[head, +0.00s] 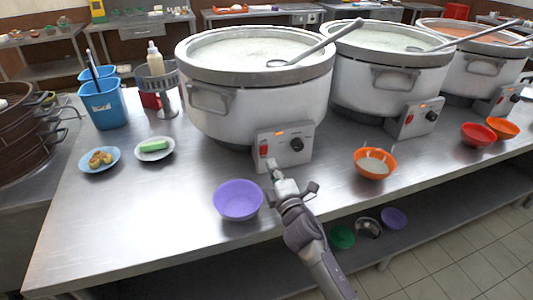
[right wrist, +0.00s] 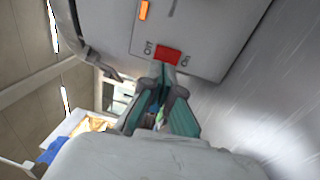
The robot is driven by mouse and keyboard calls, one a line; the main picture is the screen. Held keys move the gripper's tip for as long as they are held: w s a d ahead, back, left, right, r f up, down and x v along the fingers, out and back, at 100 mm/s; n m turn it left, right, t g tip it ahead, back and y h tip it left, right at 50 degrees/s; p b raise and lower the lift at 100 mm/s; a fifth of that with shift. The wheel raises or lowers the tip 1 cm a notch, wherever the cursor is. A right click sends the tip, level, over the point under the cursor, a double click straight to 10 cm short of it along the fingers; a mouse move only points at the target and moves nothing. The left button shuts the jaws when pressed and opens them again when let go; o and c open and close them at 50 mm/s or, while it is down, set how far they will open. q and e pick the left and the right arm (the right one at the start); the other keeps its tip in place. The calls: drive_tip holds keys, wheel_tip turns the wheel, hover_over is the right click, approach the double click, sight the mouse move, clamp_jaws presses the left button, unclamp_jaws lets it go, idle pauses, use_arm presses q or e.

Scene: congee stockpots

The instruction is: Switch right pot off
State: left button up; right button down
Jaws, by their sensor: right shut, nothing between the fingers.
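Three large white stockpots stand in a row: the left pot (head: 258,105), the middle pot (head: 385,85) and the right pot (head: 484,72). The left pot's control box (head: 284,155) has a red switch (head: 263,150), an orange lamp (head: 280,133) and a black knob (head: 297,144). My right gripper (head: 271,165) is shut and empty, its tips at that red switch. In the right wrist view the fingertips (right wrist: 162,68) are at the red switch (right wrist: 168,54), between "Off" and "On" labels; contact is unclear. The right pot's control box (head: 501,100) is far to the right. My left gripper is not in view.
A purple bowl (head: 238,199) stands just left of my right arm. An orange bowl (head: 373,163) with a spoon stands to its right. Ladles (head: 327,45) rest across the pots. The steel counter (head: 150,215) is bare at the front left.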

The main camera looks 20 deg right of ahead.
sight(264, 148)
drive_tip(key=w, duration=0.5)
drive_tip(key=shift+a+r, duration=0.1)
drive_tip(key=shift+r, duration=0.2)
drive_tip(key=p, duration=0.2)
drive_tip(key=r+p, duration=0.1)
drive_tip(key=p, duration=0.1)
drive_tip(key=shift+w+r+g, duration=0.25)
drive_tip(key=shift+g, duration=0.15)
drive_tip(key=shift+f+b, duration=0.55)
drive_tip(key=shift+b, duration=0.15)
drive_tip(key=shift+s, duration=0.1)
